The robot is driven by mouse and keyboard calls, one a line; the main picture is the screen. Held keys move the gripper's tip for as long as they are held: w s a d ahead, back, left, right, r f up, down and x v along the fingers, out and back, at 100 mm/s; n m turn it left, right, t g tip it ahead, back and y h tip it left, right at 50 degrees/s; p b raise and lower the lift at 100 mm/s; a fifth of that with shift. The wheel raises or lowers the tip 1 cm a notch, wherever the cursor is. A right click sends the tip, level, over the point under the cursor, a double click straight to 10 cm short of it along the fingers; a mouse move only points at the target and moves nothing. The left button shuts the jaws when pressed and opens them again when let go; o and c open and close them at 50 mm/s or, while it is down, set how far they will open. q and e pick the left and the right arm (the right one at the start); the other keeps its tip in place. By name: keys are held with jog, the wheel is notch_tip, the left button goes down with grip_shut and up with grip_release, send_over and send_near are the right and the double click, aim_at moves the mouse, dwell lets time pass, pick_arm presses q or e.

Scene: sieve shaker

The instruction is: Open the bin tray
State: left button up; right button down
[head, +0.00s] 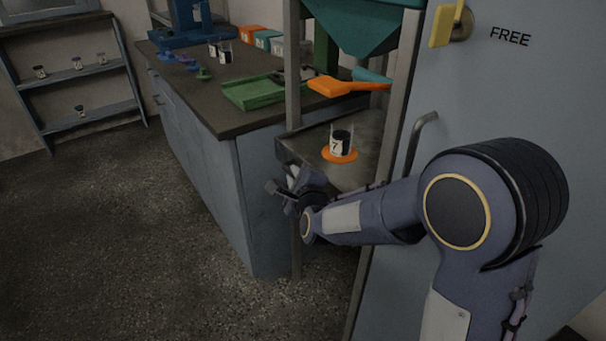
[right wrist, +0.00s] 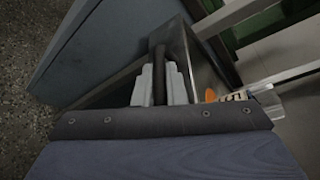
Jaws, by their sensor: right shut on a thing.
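The bin tray (head: 308,142) is a grey metal tray under the teal hopper (head: 365,25), between the frame posts. A jar marked 7 (head: 341,142) stands upright on an orange disc (head: 340,155) in it. My right gripper (head: 296,186) is at the tray's front, below its rim. In the right wrist view my right gripper (right wrist: 159,88) is shut on a dark bar handle (right wrist: 158,58) in front of the metal tray (right wrist: 200,62). The handle is mostly hidden in the head view. My left gripper is not in view.
A blue-grey bench (head: 205,150) with a dark top stands left of the tray. It bears a green tray (head: 253,94) and an orange scoop (head: 330,87). A door marked FREE (head: 510,85) stands at the right. The floor (head: 130,240) at the left is clear.

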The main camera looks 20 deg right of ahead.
jog(key=s+a, duration=0.4)
jog(key=a, duration=0.8)
jog(key=shift+s+a, duration=0.15)
jog(key=shift+s, duration=0.1)
jog(key=c, duration=1.5)
grip_release()
jog(key=p+v, duration=0.1)
jog(key=v, duration=0.6)
jog(key=shift+s, duration=0.4)
jog(key=shift+s, duration=0.1)
